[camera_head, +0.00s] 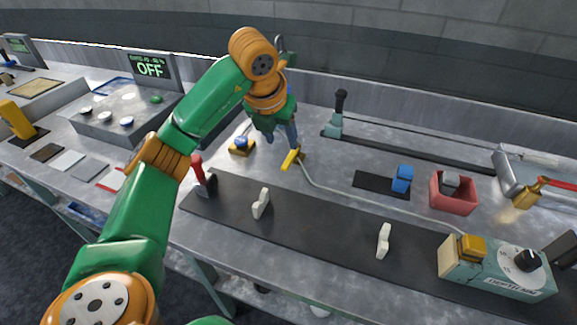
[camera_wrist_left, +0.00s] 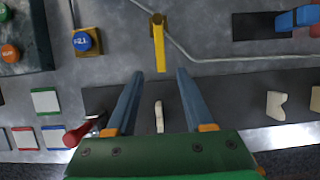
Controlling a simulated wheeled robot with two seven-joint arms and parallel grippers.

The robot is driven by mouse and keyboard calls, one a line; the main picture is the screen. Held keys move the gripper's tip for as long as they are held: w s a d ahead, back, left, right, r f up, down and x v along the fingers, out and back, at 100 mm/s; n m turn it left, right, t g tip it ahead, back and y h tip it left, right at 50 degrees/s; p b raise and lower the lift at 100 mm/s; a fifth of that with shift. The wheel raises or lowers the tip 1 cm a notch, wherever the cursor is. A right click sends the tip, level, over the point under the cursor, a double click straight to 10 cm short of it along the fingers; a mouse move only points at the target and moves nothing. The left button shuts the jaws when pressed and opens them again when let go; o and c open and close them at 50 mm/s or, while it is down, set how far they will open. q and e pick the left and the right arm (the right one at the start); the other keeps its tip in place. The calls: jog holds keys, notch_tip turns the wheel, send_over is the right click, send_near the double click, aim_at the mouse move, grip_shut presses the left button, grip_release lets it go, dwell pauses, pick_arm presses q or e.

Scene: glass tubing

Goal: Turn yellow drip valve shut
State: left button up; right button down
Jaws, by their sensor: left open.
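A yellow lever (camera_head: 291,158), which looks like the drip valve, sits on the grey bench at one end of a thin pale tube. In the left wrist view the yellow lever (camera_wrist_left: 159,45) points down the picture from a brownish-yellow base, lined up with the gap between my fingers. My left gripper (camera_head: 281,143) is open and empty, close to the lever in the head view. In the left wrist view its blue-grey fingers (camera_wrist_left: 159,72) stand to either side of the lever's near end. Contact cannot be told. My right gripper is not in view.
A blue button on a yellow base (camera_head: 240,145) and a red-handled lever (camera_head: 203,177) stand nearby. A dark strip with white pegs (camera_head: 261,204) runs in front. The tube leads right to a teal box (camera_head: 497,268). A red bin (camera_head: 453,194) stands behind it.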

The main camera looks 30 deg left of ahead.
aim_at(288, 161)
pick_arm(q)
jog(key=p+x, duration=0.1)
jog(key=x, duration=0.7)
jog(key=shift+f, duration=0.1)
jog(key=shift+s, duration=0.1)
grip_shut()
dwell(1.0)
